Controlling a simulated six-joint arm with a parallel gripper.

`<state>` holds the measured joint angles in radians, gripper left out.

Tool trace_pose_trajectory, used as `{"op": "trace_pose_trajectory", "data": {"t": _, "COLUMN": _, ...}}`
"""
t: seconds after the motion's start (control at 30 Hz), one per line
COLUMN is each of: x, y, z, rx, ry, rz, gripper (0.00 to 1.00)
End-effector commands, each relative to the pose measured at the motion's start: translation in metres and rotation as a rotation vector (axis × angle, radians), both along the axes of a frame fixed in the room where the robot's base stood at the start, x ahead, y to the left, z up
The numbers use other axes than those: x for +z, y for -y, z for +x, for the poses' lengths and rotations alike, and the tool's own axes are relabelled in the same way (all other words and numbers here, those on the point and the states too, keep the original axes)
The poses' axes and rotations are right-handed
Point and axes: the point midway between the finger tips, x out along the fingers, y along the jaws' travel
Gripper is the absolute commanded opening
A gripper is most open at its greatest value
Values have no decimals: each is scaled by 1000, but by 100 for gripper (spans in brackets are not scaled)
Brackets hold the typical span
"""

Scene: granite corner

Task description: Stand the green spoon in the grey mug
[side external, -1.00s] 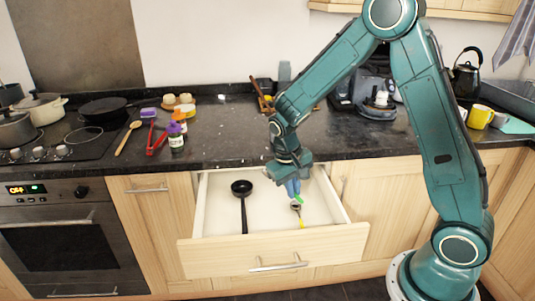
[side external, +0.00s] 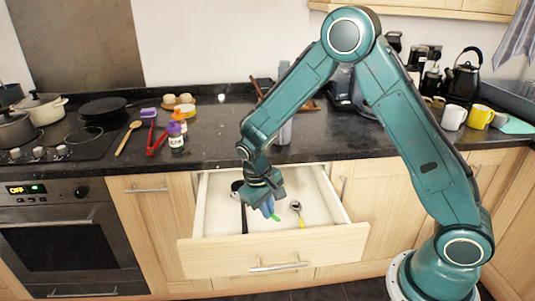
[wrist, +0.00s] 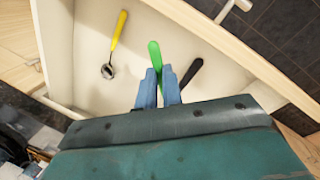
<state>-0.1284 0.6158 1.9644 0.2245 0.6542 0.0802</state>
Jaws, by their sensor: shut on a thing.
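My gripper (side external: 268,208) is low over the open drawer and shut on the green spoon (side external: 276,217). In the wrist view the green handle (wrist: 155,54) sticks out beyond the fingertips (wrist: 160,76); the rest of the spoon is hidden behind the fingers and gripper body. A pale greyish mug (side external: 453,117), seemingly the grey mug, stands upright on the right counter, far from the gripper. It is not in the wrist view.
In the drawer (side external: 275,254), a black ladle (side external: 244,216) lies just left of the gripper, its handle (wrist: 190,73) close to a finger. A yellow-handled spoon (side external: 297,209) lies to the right. A yellow mug (side external: 479,117) and black kettle (side external: 465,78) stand around the pale mug.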

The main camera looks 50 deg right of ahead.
Motion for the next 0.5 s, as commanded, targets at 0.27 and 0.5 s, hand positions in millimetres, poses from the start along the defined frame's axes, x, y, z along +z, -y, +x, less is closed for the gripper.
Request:
{"op": "trace_pose_trajectory", "data": {"t": 0.27, "x": -8, "y": -9, "z": 12, "rx": -216, "ry": -129, "rz": 21, "gripper": 0}}
{"op": "trace_pose_trajectory", "data": {"t": 0.5, "x": -13, "y": -16, "z": 22, "rx": -416, "ry": -222, "rz": 60, "gripper": 0}}
